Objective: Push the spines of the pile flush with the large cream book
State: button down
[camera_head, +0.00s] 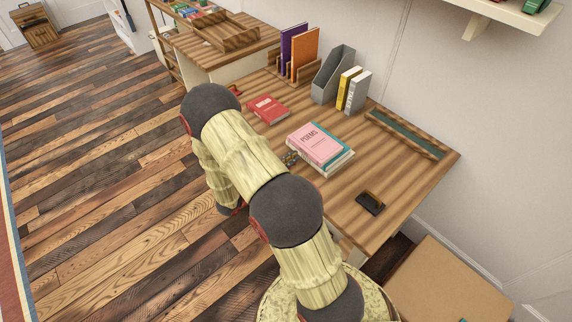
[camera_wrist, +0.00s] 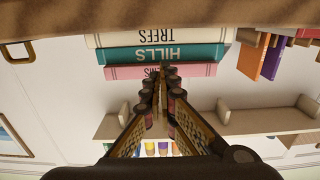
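The pile lies flat on the desk. A pink book marked POEMS (camera_head: 318,141) is on top, a teal book (camera_head: 343,152) shows under it, and the large cream book (camera_head: 340,169) is at the bottom. In the wrist view, which is upside down, the spines face me: cream TREES (camera_wrist: 112,40), teal HILLS (camera_wrist: 118,56) and pink (camera_wrist: 125,72). My gripper (camera_wrist: 163,72) has its fingers together, with nothing seen between them. In the head view the gripper (camera_head: 290,158) is beside the pile's left side.
A red book (camera_head: 267,109) lies left of the pile. A grey magazine file (camera_head: 332,76), yellow book (camera_head: 348,88) and rack with purple and orange books (camera_head: 304,53) stand behind. A long green-lined tray (camera_head: 405,133) and small black item (camera_head: 370,203) are to the right.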

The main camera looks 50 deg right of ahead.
aim_at(303, 152)
jog(key=shift+d, duration=0.5)
jog(key=shift+s+d, duration=0.2)
jog(key=shift+d, duration=1)
jog(key=shift+a, duration=0.15)
jog(key=shift+w+a+p, duration=0.15)
jog(key=shift+a+p, duration=0.05)
jog(key=shift+a, duration=0.75)
jog(key=shift+w+a+p, duration=0.1)
jog(key=shift+a+p, duration=0.05)
jog(key=shift+a, duration=0.8)
